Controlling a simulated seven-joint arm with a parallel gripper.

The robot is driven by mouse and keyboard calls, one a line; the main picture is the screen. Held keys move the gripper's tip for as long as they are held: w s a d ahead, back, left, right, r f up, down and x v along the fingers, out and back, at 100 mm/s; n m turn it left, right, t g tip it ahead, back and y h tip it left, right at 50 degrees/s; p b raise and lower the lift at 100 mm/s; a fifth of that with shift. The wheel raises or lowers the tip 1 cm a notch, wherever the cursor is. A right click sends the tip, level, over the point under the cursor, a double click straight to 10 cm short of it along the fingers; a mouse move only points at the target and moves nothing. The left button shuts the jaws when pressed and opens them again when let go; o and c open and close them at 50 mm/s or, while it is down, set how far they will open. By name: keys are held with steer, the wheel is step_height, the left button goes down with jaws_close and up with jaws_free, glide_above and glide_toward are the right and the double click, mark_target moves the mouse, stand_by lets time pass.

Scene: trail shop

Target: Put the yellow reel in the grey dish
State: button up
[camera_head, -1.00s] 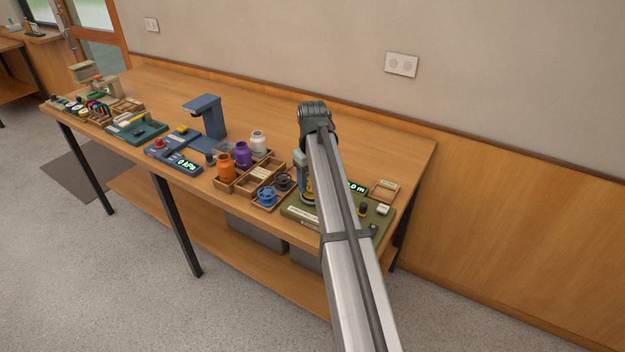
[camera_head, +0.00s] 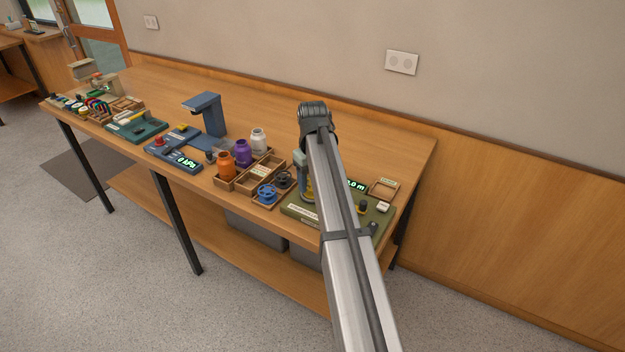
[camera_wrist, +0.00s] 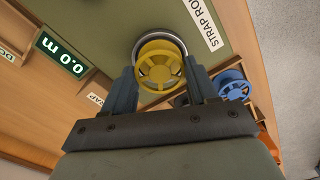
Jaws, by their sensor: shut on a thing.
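The yellow reel (camera_wrist: 158,70) is between the two fingers of my gripper (camera_wrist: 160,75) in the wrist view, and the gripper is shut on it. The grey dish (camera_wrist: 160,36) shows as a round rim just behind the reel, on the green board. The reel overlaps the dish in this view; whether it touches the dish's floor I cannot tell. In the head view my arm hides most of this spot, and only a sliver of yellow (camera_head: 309,189) shows beside it.
A blue reel (camera_head: 265,194) and a dark reel (camera_head: 284,181) sit in a wooden tray left of the green board (camera_head: 297,208). A display (camera_wrist: 61,54) reads 0.0 m. The bench's back is clear.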

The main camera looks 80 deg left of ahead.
steer(key=shift+f, duration=0.1)
stand_by(0.3)
steer(key=o, duration=1.4)
steer(key=shift+c, duration=0.2)
steer(key=shift+r, duration=4)
